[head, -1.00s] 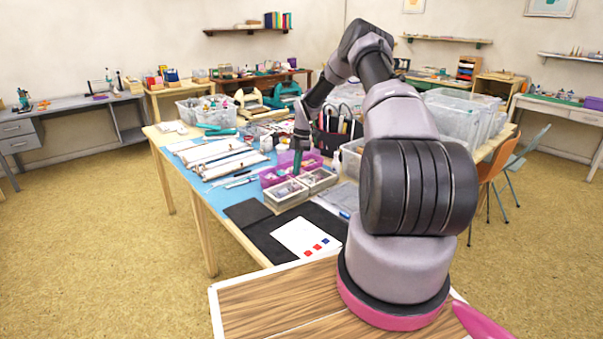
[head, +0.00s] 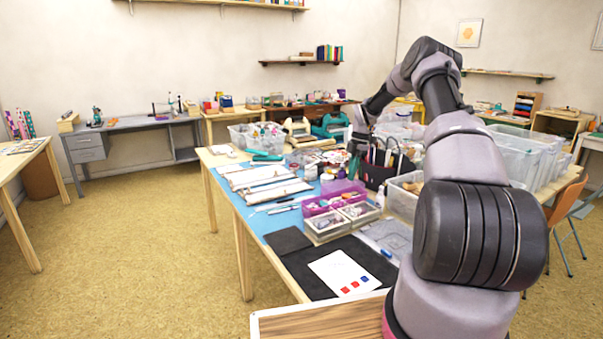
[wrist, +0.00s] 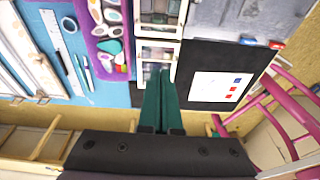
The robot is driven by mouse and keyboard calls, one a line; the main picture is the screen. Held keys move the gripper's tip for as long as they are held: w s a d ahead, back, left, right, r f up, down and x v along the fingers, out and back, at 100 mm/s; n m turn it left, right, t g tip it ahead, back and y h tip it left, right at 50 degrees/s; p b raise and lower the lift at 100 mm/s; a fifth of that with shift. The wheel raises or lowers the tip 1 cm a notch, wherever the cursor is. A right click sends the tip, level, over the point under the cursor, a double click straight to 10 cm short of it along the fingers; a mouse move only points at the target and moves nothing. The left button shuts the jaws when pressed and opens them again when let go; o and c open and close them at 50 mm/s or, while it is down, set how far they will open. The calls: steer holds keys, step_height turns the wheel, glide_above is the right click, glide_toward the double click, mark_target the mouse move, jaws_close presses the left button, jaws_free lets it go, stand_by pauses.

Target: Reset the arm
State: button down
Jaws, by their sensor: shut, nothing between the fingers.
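My arm reaches from the lower right over the worktable in the head view. My gripper (head: 353,168) is small there and appears above the back of the purple tray (head: 318,208). In the wrist view its green fingers (wrist: 161,75) are together with nothing between them. A white divided box (wrist: 158,50) lies beyond and below the fingertips. A white card (wrist: 219,86) with small red and blue squares lies on the black mat (wrist: 192,56); the card also shows in the head view (head: 343,273).
Two small light boxes (head: 326,226) stand by the purple tray. White rolls (head: 262,181) lie on the blue mat at left. A dark tool caddy (head: 376,176) and clear bins (head: 525,150) crowd the back and right. Open floor (head: 150,250) lies left of the table.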

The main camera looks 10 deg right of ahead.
steer(key=s+a+r+m+t+h, duration=0.1)
steer(key=s+a+r+m, duration=0.35)
steer(key=r, duration=0.45)
steer(key=s+a+r+m+t, duration=0.1)
steer(key=s+a+r+m, duration=0.2)
steer(key=s+r, duration=0.5)
steer(key=s+a+r+m+t+h, duration=0.1)
steer(key=s+a+r+m, duration=0.2)
steer(key=r, duration=0.8)
steer(key=s+a+r+m+t, duration=0.1)
steer(key=s+r+m, duration=0.1)
steer(key=s+m, duration=0.3)
steer(key=s+a+r+m+t+y, duration=0.1)
steer(key=s+m, duration=0.4)
steer(key=s, duration=0.8)
steer(key=s+a+r+m+t+y, duration=0.1)
steer(key=s+a+r+m+t, duration=0.2)
steer(key=s, duration=0.7)
steer(key=shift+a+r+m, duration=0.2)
steer(key=shift+r+m, duration=0.05)
steer(key=shift+m, duration=0.8)
